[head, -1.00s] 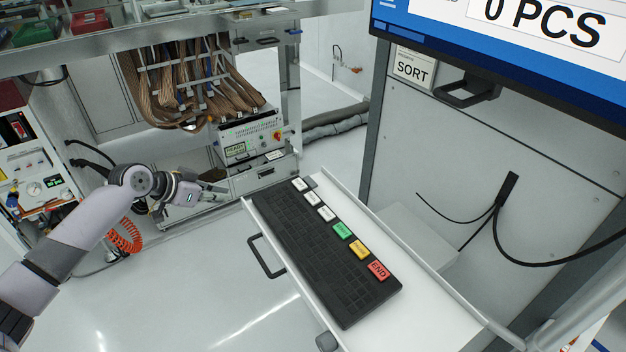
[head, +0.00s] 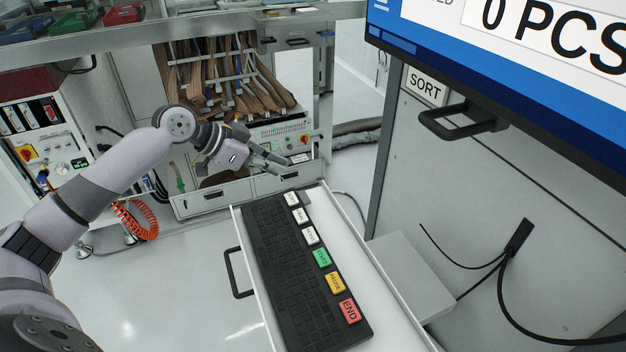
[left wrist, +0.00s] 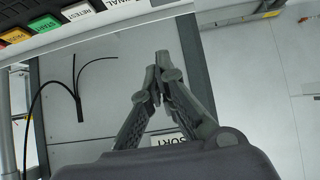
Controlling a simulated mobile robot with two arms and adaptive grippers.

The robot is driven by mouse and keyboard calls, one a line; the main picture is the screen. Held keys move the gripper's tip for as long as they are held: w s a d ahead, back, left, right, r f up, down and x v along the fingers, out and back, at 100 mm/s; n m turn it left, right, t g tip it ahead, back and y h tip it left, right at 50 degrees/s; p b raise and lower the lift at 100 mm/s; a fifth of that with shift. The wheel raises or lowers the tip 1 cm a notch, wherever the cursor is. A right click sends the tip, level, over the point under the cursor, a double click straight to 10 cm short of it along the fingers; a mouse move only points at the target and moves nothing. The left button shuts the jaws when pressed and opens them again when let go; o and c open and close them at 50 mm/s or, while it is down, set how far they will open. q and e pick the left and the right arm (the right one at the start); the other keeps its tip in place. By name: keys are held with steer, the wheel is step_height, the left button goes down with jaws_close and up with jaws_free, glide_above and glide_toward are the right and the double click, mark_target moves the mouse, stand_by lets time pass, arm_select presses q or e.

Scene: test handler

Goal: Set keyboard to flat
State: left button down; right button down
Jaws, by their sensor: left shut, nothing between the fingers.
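The black keyboard (head: 285,270) lies lengthwise on a white pull-out tray (head: 375,300). A row of white, green, yellow and red labelled keys runs along its right side. I cannot tell whether its feet are folded or whether it sits tilted. My left gripper (head: 288,166) is shut and empty, just beyond the keyboard's far end and apart from it. In the left wrist view the shut fingers (left wrist: 162,58) meet at their tips, and part of the keyboard (left wrist: 62,5) shows at the upper left. My right gripper is not in view.
A monitor (head: 510,60) overhangs the upper right, beside a grey cabinet wall with a SORT label (head: 425,85). A black cable (head: 505,275) hangs right of the tray. A black handle (head: 236,273) sticks out at the tray's left. Brown cable bundles (head: 225,85) hang behind.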

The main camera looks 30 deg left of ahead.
arm_select(q)
steer(key=f, duration=0.1)
steer(key=p, duration=0.2)
glide_above(308, 202)
steer(key=f, duration=0.5)
steer(key=shift+s+a, duration=0.3)
steer(key=shift+s, duration=0.05)
step_height(308, 202, down, 3)
steer(key=shift+f, duration=0.15)
steer(key=shift+w+f, duration=0.15)
steer(key=shift+f, duration=0.3)
steer(key=shift+w+d+f+b, duration=0.15)
steer(key=shift+f+b, duration=0.15)
steer(key=shift+f, duration=0.2)
steer(key=shift+w+d+f+b, duration=0.15)
steer(key=shift+f+b, duration=0.15)
steer(key=shift+f, duration=0.15)
steer(key=shift+r, duration=0.15)
